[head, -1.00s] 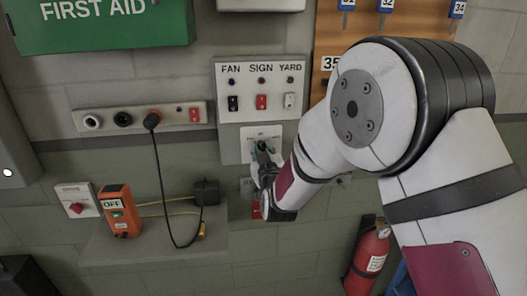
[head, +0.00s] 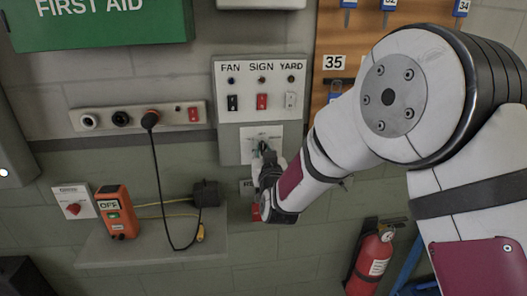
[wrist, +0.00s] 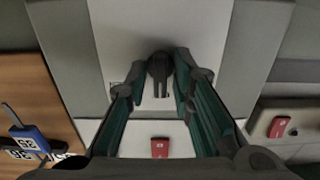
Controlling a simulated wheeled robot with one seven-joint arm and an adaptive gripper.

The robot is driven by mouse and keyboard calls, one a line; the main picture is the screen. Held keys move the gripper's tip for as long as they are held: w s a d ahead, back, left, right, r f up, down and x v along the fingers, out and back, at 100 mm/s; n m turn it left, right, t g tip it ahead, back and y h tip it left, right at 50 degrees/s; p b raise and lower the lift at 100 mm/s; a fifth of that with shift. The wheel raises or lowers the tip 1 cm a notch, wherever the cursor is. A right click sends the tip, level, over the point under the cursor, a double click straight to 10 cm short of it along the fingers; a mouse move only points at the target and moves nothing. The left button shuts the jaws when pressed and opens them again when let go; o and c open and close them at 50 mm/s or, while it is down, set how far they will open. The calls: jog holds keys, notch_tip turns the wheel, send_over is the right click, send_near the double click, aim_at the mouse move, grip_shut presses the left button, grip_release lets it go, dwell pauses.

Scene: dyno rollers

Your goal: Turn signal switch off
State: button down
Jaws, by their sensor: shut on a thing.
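A dark rotary knob (wrist: 160,72) sits on a pale plate (wrist: 107,30) in the wrist view. My gripper (wrist: 160,64) has its two teal fingers shut on the knob, one on each side. In the head view the plate (head: 248,143) is on the wall under the FAN, SIGN, YARD panel (head: 226,71). My gripper (head: 264,150) covers the knob there, so its pointing direction is hard to tell. The red SIGN rocker (head: 262,101) is above the plate, and a red rocker shows in the wrist view (wrist: 160,147).
A socket strip (head: 180,115) with a plugged cable and a shelf with an orange OFF box (head: 116,212) are on the left. A key board (head: 330,30) is behind my arm. A fire extinguisher (head: 372,262) hangs low on the right.

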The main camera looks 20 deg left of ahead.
jog(key=c, duration=1.7)
grip_release()
jog(key=shift+s, duration=0.15)
jog(key=v, duration=1.2)
jog(key=shift+w+d, duration=0.1)
jog(key=shift+w, duration=0.1)
